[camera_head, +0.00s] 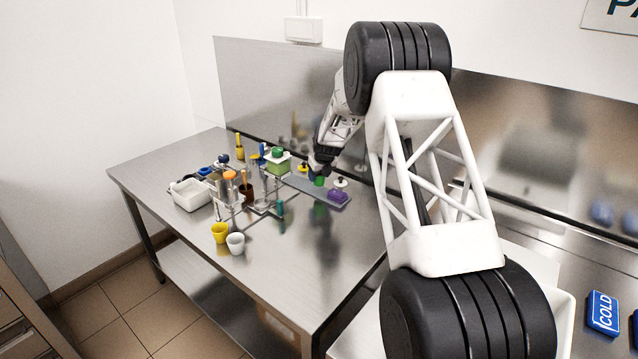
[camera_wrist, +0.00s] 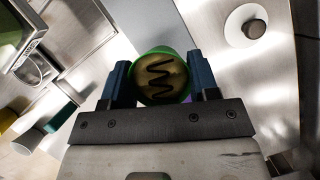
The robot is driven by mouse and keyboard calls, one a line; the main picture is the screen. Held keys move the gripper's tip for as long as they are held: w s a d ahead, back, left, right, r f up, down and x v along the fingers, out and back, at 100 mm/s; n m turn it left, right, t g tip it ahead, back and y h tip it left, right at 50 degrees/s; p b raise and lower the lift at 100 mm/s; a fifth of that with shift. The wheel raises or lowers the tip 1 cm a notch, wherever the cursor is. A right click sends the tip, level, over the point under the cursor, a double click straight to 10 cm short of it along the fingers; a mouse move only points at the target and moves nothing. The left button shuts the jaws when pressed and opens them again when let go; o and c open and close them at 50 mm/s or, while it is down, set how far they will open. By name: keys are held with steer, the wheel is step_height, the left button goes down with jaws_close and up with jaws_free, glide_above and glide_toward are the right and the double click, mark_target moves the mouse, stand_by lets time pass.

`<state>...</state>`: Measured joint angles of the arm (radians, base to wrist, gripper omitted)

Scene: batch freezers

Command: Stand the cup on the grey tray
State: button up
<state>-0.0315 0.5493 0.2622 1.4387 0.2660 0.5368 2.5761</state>
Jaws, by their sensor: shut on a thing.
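A green cup (camera_head: 319,181) with a cream filling and a dark zigzag on top is held by my gripper (camera_head: 320,172). In the wrist view the cup (camera_wrist: 162,76) sits between the two blue fingers of my gripper (camera_wrist: 160,82), which press on its sides. The grey tray (camera_head: 300,184) is a long flat strip on the steel table. In the head view the cup appears over the tray's middle; I cannot tell whether its base touches the tray. A purple tub (camera_head: 338,195) stands at the tray's near right end.
White discs with knobs (camera_head: 341,182) lie beside the tray; one shows in the wrist view (camera_wrist: 246,27). A rack with several tools (camera_head: 262,190) stands to the left. A yellow cup (camera_head: 219,232) and a white cup (camera_head: 236,243) stand at the front. The table's front right is bare.

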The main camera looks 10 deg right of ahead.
mark_target(319, 181)
steer(key=shift+f, duration=0.1)
steer(key=shift+f, duration=1.65)
steer(key=shift+f, duration=0.15)
steer(key=o, duration=1)
steer(key=shift+v, duration=6.15)
steer(key=shift+a, duration=0.1)
